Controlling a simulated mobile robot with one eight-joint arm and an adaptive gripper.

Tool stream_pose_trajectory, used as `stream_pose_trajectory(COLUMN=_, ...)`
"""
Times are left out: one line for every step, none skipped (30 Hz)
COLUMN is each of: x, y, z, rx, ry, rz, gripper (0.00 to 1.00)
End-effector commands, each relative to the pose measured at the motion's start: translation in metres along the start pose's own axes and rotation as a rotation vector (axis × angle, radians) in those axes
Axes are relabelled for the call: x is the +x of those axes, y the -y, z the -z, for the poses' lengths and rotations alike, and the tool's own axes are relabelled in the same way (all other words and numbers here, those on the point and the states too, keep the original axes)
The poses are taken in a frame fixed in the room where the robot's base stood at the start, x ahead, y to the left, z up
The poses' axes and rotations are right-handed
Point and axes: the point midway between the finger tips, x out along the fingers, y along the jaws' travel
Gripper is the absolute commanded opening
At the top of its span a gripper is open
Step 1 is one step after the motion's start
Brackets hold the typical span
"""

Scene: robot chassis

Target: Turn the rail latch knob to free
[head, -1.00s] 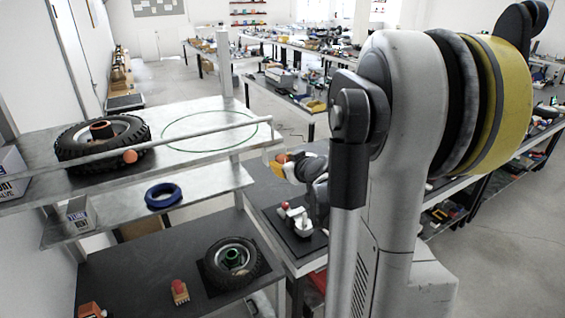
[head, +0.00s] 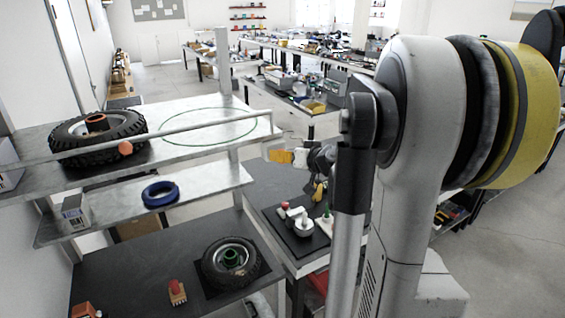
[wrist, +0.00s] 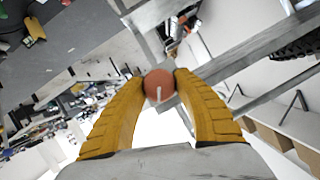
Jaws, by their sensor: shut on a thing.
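The rail latch knob (wrist: 157,84) is a round orange-red knob with a short pale line on its face, running down from near its middle in the wrist view. My gripper (wrist: 161,80) has its two yellow fingers shut on it, one tip at each side. In the head view my gripper (head: 281,156) is at the right end of the upper shelf, just below the rail's end, with a yellow finger side-on. The knob is hidden there. The rail (head: 190,129) runs along the shelf's front edge.
A tyre (head: 68,139) lies on the upper shelf (head: 150,122), beside a green ring outline. A blue ring (head: 161,194) is on the lower shelf. Another tyre (head: 232,262) and a red button (head: 176,292) are on the dark bench. A white post (head: 224,70) rises behind.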

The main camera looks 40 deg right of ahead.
Motion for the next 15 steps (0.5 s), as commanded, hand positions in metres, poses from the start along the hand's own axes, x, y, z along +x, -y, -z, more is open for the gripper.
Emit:
stream_pose_trajectory(x=0.0013, y=-0.0023, z=-0.0028, rx=0.041, ry=-0.001, rz=0.016, gripper=0.05)
stream_pose_trajectory(x=0.0014, y=-0.0021, z=-0.0032, rx=0.068, ry=0.0, rz=0.027, gripper=0.05)
stream_pose_trajectory(x=0.0014, y=-0.0021, z=-0.0031, rx=0.103, ry=-0.001, rz=0.042, gripper=0.05)
stream_pose_trajectory(x=0.0014, y=-0.0023, z=-0.0032, rx=0.129, ry=0.0, rz=0.053, gripper=0.05)
stream_pose_trajectory(x=0.0013, y=-0.0022, z=-0.0031, rx=0.155, ry=0.0, rz=0.064, gripper=0.05)
stream_pose_trajectory(x=0.0014, y=-0.0026, z=-0.0031, rx=0.19, ry=0.0, rz=0.078, gripper=0.05)
stream_pose_trajectory(x=0.0014, y=-0.0022, z=-0.0033, rx=0.217, ry=0.0, rz=0.09, gripper=0.05)
stream_pose_trajectory(x=0.0015, y=-0.0021, z=-0.0034, rx=0.243, ry=0.0, rz=0.101, gripper=0.05)
stream_pose_trajectory(x=0.0016, y=-0.0021, z=-0.0035, rx=0.278, ry=0.0, rz=0.115, gripper=0.05)
stream_pose_trajectory(x=0.0016, y=-0.002, z=-0.0036, rx=0.305, ry=0.0, rz=0.127, gripper=0.05)
stream_pose_trajectory(x=0.0016, y=-0.0023, z=-0.0036, rx=0.331, ry=0.0, rz=0.137, gripper=0.05)
stream_pose_trajectory(x=0.0016, y=-0.0024, z=-0.0034, rx=0.367, ry=0.0, rz=0.152, gripper=0.05)
stream_pose_trajectory(x=0.0016, y=-0.0025, z=-0.0036, rx=0.392, ry=0.0, rz=0.162, gripper=0.05)
stream_pose_trajectory(x=0.0017, y=-0.0026, z=-0.0035, rx=0.419, ry=0.0, rz=0.173, gripper=0.05)
stream_pose_trajectory(x=0.0018, y=-0.0024, z=-0.0036, rx=0.454, ry=0.0, rz=0.188, gripper=0.05)
